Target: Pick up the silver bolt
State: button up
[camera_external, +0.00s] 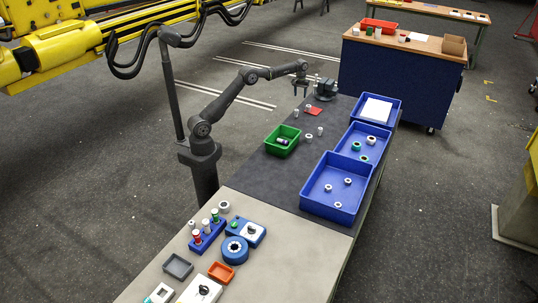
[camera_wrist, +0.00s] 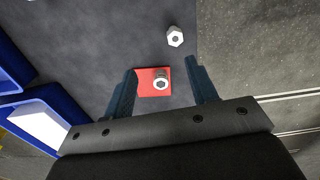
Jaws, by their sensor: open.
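A silver bolt (camera_wrist: 161,83) stands on a small red square (camera_wrist: 146,91), seen nearly end-on in the wrist view. The red square also shows in the external view (camera_external: 314,112). My gripper (camera_wrist: 161,68) is open, with one finger to the left of the red square and one to the right of the bolt. The bolt appears between the fingers, and nothing is held. In the external view my gripper (camera_external: 301,92) hangs above the dark bench top, apart from the parts.
Another pale hex-headed part (camera_wrist: 175,37) lies beyond the square. A green bin (camera_external: 282,140) and several small parts stand nearby. Blue trays (camera_external: 335,205) line the right edge. A dark vise-like device (camera_external: 326,87) is close to my gripper.

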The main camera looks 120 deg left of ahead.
jog(key=s+a, duration=0.1)
jog(key=s, duration=0.1)
send_near(296, 110)
jog(key=f, duration=0.7)
jog(key=shift+w+a+f, duration=0.1)
jog(key=shift+w+a, duration=0.1)
jog(key=shift+w, duration=0.15)
jog(key=f, duration=0.5)
jog(key=shift+s+d+f, duration=0.1)
jog(key=shift+s+d, duration=0.05)
jog(key=shift+d, duration=0.05)
jog(key=shift+c, duration=0.2)
grip_shut()
